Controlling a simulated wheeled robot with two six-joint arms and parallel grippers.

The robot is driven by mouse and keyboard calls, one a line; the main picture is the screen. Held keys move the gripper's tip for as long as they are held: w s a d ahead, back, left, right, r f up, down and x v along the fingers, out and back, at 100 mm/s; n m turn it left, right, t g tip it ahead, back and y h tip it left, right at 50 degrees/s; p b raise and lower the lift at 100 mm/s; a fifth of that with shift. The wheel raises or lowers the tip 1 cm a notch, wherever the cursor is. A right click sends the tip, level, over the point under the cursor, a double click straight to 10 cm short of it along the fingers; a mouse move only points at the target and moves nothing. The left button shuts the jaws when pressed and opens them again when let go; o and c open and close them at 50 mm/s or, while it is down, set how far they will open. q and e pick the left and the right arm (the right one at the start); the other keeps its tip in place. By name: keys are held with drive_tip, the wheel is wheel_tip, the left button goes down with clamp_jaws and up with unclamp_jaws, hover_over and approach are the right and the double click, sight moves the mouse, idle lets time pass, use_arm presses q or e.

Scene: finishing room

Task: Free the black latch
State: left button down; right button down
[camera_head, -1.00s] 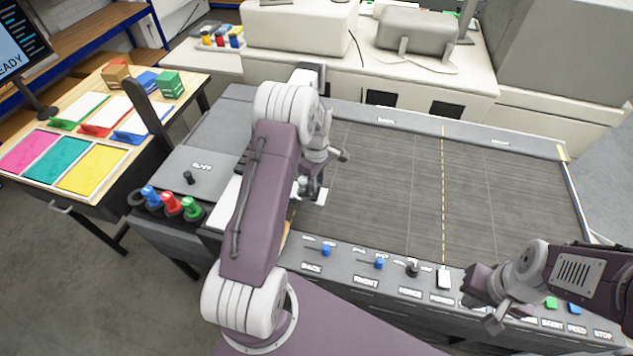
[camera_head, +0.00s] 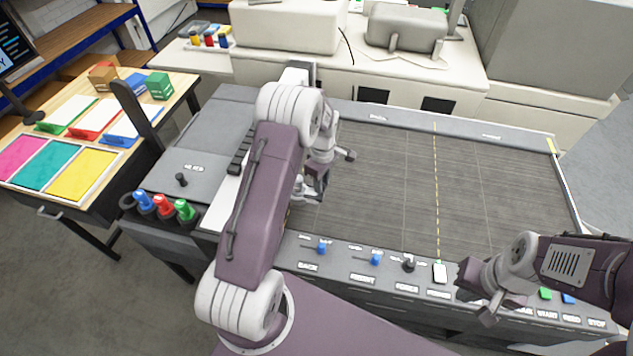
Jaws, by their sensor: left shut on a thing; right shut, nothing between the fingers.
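Two small black knobs show, and I cannot tell which, if either, is the black latch. One black knob (camera_head: 181,180) stands upright on the grey cover at the left of the machine. The other black knob (camera_head: 409,263) sits on the front control strip. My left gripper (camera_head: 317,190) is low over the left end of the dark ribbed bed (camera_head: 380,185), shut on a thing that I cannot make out. My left arm hides the area behind it. My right gripper (camera_head: 475,292) is shut and empty, just right of the white switch (camera_head: 440,273).
Blue knobs (camera_head: 321,248) line the control strip, with coloured buttons (camera_head: 545,294) at its right. Blue, red and green handled tools (camera_head: 164,206) stand in a rack at the left front. A side table (camera_head: 150,85) holds coloured sheets. The bed's middle and right are clear.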

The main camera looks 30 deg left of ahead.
sight(324, 185)
use_arm(q)
drive_tip(key=c, duration=1.5)
unclamp_jaws()
drive_tip(key=o, duration=0.3)
drive_tip(key=shift+w+d, duration=0.1)
drive_tip(key=shift+d, duration=0.3)
drive_tip(key=shift+a+r, duration=0.1)
drive_tip(key=shift+r, duration=0.2)
wheel_tip(324, 185, up, 8)
drive_tip(key=b, duration=0.3)
drive_tip(key=shift+r, duration=0.3)
use_arm(e)
drive_tip(key=f, duration=0.3)
drive_tip(key=shift+d, duration=0.25)
